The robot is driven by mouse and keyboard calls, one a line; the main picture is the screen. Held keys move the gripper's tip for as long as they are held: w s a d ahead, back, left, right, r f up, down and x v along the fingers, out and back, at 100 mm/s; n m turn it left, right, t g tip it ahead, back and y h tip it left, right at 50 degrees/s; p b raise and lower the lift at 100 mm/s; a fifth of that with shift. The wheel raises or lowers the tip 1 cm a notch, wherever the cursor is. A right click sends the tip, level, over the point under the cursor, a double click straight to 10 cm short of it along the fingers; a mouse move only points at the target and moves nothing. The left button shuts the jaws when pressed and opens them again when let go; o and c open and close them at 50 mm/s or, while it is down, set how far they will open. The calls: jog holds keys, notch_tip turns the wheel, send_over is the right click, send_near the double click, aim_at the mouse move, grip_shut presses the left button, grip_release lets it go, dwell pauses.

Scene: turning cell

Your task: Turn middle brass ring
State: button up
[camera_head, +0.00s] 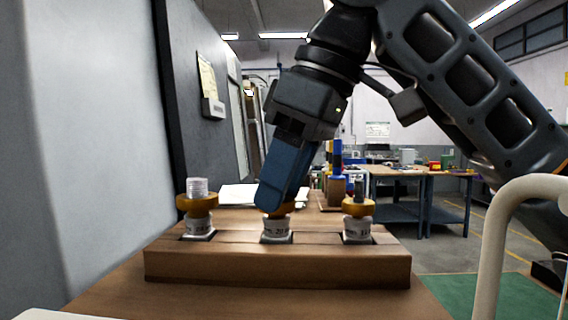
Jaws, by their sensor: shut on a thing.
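A wooden block (278,266) on the table holds three fittings in a row, each a white labelled base with a brass ring on top. The middle brass ring (284,212) is mostly hidden behind the blue fingers of my gripper (270,208), which comes down on it from above at a tilt. My gripper is shut on the middle ring. The left brass ring (197,203) has a clear ridged piece on top. The right brass ring (358,207) has a dark piece on top. Both stand upright and apart from my gripper.
White papers (238,194) lie behind the block. A wooden stand (336,190) with blue and yellow parts stands behind right. A grey panel rises close on the left. A pale curved rail (497,240) is at right front. Workbenches (400,175) stand farther back.

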jog(key=shift+s+r+m+t+p, duration=0.1)
jog(key=shift+m+t+p, duration=0.5)
jog(key=shift+m+p, duration=0.7)
jog(key=shift+m+h, duration=0.3)
jog(key=o, duration=1.1)
jog(key=shift+c, duration=0.2)
jog(key=v, duration=0.7)
jog(key=shift+r, duration=0.3)
jog(key=shift+s+d, duration=0.1)
jog(key=shift+s, duration=0.05)
